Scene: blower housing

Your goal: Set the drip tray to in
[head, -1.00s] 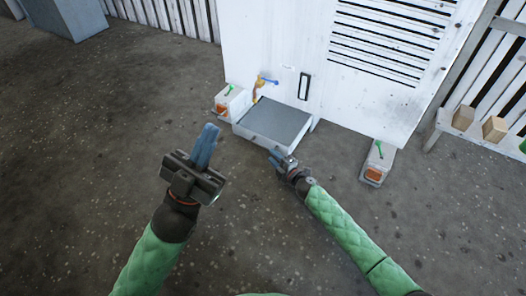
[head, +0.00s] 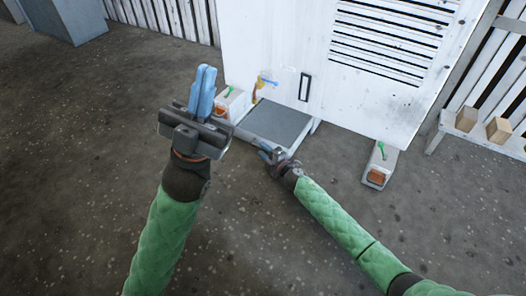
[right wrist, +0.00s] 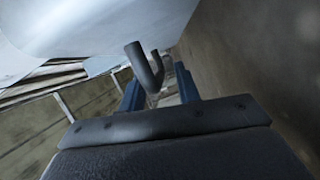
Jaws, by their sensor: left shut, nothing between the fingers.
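The drip tray (head: 278,124) is a low white tray with a grey top, pulled out on the floor in front of the white housing. My left gripper (head: 203,88) is shut and empty, raised to the left of the tray in the head view. My right gripper (head: 268,150) is at the tray's front edge. In the right wrist view its blue fingers (right wrist: 158,90) stand apart, so it looks open. A dark curved handle (right wrist: 148,72) shows between them. Contact with it cannot be made out.
The white housing (head: 270,40) with a slotted vent stands behind the tray. Feet with green levers stand at left (head: 228,104) and right (head: 378,166). A yellow and blue valve (head: 262,82) is above the tray's back left. Floor in front is open.

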